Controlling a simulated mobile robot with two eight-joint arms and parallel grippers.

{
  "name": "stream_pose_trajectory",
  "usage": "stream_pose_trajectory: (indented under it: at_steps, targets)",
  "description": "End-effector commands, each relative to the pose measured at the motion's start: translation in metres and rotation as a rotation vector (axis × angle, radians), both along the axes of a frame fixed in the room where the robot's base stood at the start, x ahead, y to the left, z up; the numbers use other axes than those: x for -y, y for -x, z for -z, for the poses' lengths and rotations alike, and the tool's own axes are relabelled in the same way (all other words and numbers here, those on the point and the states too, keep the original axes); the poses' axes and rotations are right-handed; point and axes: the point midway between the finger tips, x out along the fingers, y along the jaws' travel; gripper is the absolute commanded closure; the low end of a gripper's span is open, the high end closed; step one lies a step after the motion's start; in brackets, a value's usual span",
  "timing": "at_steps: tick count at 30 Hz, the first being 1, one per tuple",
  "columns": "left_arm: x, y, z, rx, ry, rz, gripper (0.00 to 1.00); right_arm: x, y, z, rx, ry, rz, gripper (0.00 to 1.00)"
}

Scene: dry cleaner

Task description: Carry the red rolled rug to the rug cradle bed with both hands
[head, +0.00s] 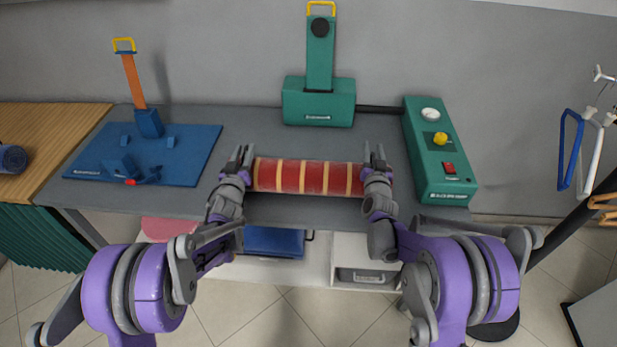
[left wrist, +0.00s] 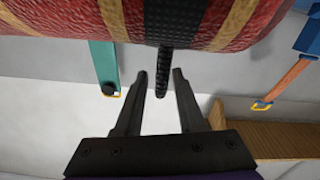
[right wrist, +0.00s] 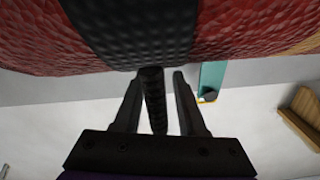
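The red rolled rug (head: 310,177) with yellow bands lies crosswise at the front middle of the grey table. In both wrist views it fills the top, with a dark band around it and a black strap handle (left wrist: 164,75) (right wrist: 153,100) standing out from each band. My left gripper (head: 240,163) is at its left end, fingers apart on either side of one handle. My right gripper (head: 375,162) is at its right end, fingers apart around the other handle. A blue board (head: 190,165) with raised blocks and an upright orange arm, seemingly the rug cradle bed, is at the left.
A green machine (head: 318,105) with a tall post stands behind the rug. A green control box (head: 440,150) is to the right. A wooden counter (head: 45,130) with a dark blue roll (head: 12,158) is at far left. Hangers (head: 580,150) hang at far right.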

Motion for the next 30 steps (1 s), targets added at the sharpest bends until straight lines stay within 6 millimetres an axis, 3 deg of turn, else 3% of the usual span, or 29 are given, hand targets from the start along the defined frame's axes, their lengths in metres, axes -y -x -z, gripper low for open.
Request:
stream_pose_trajectory:
  at_steps: [1, 6, 30]
  targets:
    - [0.0000, 0.0001, 0.0000, 0.000, 0.000, 0.000, 0.73, 0.0000, 0.0001, 0.0000, 0.000, 0.000, 0.000, 0.71]
    - [0.0000, 0.0002, 0.0000, 0.000, 0.000, 0.000, 1.00, -0.0001, 0.0002, 0.0000, 0.000, 0.000, 0.000, 1.00]
    - [0.0012, 0.0003, -0.0001, 0.000, 0.001, 0.002, 1.00, -0.0009, 0.0002, 0.0000, 0.000, -0.001, -0.001, 1.00]
